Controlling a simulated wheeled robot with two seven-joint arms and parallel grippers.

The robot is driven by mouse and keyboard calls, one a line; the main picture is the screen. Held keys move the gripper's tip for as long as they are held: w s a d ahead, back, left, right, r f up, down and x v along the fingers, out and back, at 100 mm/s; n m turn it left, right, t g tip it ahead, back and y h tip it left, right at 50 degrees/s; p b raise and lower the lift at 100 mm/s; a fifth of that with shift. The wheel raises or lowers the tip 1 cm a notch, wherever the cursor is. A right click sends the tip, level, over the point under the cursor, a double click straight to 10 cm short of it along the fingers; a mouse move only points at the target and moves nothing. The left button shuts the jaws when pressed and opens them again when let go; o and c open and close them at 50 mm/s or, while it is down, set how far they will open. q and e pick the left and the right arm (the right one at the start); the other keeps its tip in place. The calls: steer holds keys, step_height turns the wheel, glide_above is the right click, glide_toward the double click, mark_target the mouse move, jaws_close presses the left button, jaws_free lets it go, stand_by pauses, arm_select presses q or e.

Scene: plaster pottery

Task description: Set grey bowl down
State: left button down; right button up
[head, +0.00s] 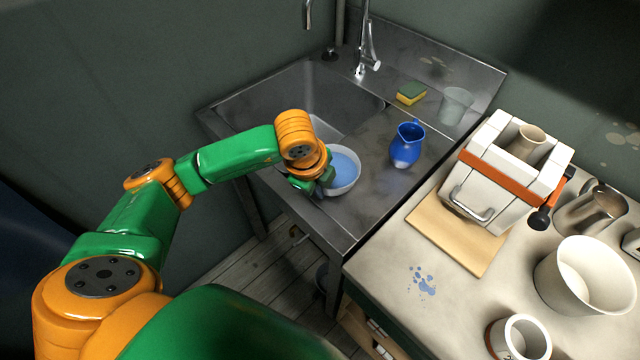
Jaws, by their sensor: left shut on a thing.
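The grey bowl (347,183) has a pale rim and a blue inside. It is at the front left of the steel drainboard, beside the sink basin. My left gripper (318,186) is at the bowl's left edge and shut on it. The wrist and fingers hide the bowl's left side. I cannot tell whether the bowl's base touches the steel. My right gripper is not in the view.
A blue jug (407,145), a sponge (411,93) and a translucent cup (455,105) stand on the drainboard (375,215). The sink basin (290,100) lies behind. The right table (400,265) holds a white mould box (505,170) and a large white pot (585,280).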

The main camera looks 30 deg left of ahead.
arm_select(q)
steer(key=shift+f, duration=0.1)
steer(key=c, duration=1.4)
jaws_free()
steer(key=o, duration=0.4)
